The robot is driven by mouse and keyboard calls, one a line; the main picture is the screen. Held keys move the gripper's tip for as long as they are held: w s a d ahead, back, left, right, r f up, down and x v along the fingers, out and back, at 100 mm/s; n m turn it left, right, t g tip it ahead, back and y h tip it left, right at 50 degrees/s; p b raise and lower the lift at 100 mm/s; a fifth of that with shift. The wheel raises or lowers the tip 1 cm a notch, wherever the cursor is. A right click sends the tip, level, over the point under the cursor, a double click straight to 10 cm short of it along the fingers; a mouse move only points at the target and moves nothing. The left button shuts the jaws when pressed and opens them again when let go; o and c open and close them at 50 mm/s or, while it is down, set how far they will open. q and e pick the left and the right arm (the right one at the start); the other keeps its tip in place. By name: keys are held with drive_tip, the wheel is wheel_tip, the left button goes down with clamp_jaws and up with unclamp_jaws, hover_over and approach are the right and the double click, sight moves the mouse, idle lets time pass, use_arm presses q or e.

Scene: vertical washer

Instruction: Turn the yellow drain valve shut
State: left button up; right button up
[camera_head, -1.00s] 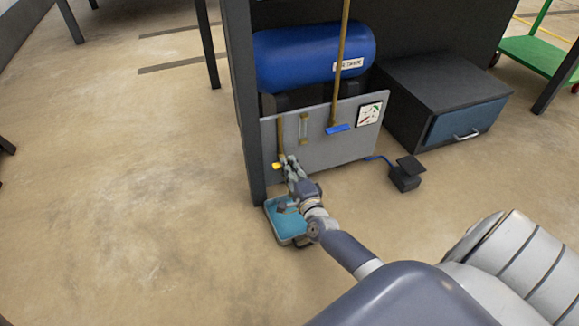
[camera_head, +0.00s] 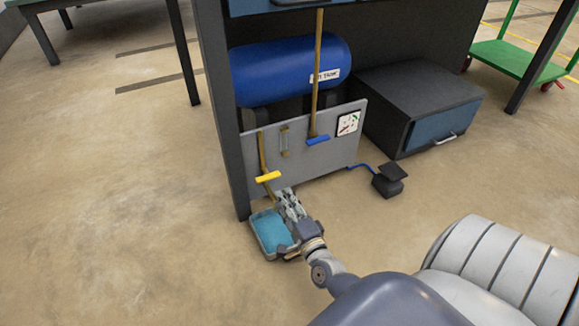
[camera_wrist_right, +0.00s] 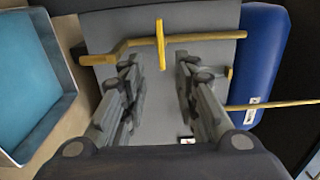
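The yellow drain valve handle (camera_head: 268,177) sits on a brass pipe (camera_head: 262,150) at the left of a grey panel. The handle lies crosswise to the pipe. In the right wrist view the handle (camera_wrist_right: 161,45) shows beyond the fingertips, also across the pipe. My right gripper (camera_head: 284,197) is just below and right of the handle, apart from it. In the right wrist view its two fingers (camera_wrist_right: 157,72) are spread, with nothing between them. My left gripper is not in view.
A tray with a blue inside (camera_head: 270,232) lies on the floor below the valve. A blue-handled valve (camera_head: 317,140) is on another pipe to the right. A blue tank (camera_head: 290,70) is above. A black pedal (camera_head: 389,180) stands on the floor at right.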

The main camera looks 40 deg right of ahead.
drive_tip(key=shift+v, duration=1.3)
